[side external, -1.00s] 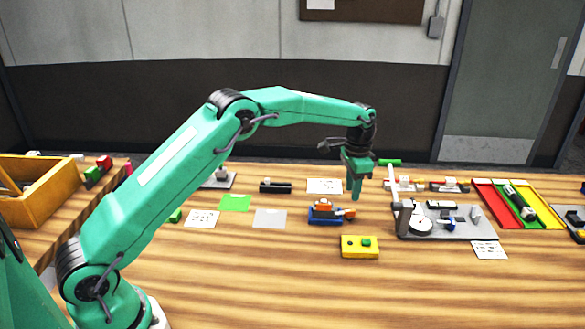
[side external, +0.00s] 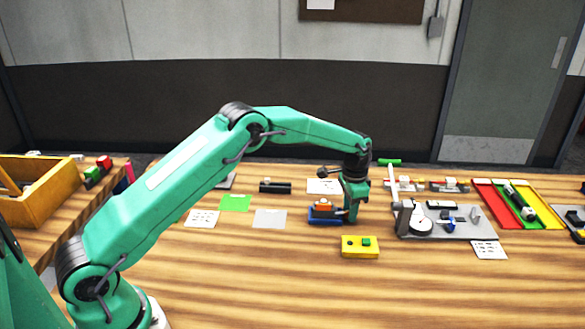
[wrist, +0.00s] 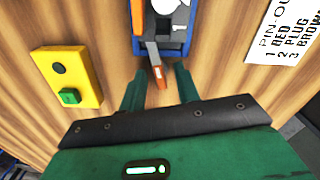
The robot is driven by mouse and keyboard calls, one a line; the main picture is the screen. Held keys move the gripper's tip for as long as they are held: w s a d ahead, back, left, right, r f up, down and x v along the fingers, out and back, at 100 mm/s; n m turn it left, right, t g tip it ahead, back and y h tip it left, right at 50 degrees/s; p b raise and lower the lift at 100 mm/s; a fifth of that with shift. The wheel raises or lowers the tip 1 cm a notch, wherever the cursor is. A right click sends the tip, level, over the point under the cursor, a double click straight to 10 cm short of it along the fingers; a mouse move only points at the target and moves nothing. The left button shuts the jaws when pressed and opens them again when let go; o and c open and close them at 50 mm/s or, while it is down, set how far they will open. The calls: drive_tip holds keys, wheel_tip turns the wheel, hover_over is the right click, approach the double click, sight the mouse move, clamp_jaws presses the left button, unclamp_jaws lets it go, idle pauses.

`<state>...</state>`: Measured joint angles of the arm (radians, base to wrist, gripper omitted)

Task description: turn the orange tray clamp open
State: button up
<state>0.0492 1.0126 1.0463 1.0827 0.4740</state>
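A blue tray (side external: 322,220) stands on the table, with an orange part (side external: 323,205) on it. The tray also shows at the top of the wrist view (wrist: 177,48). Its orange clamp (wrist: 157,66) sticks out from the tray's near edge towards my gripper. My gripper (wrist: 158,82) is open. Its two fingers stand on either side of the clamp's free end, with gaps showing on both sides. In the side view my gripper (side external: 350,217) is low at the tray's right end and hides most of the clamp.
A yellow box with a green button (side external: 360,247) stands just in front of the tray. A grey fixture plate (side external: 470,228) is to the right. A white printed card (side external: 324,186) lies behind. The front of the table is clear.

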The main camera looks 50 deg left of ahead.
drive_tip(key=shift+c, duration=0.4)
clamp_jaws()
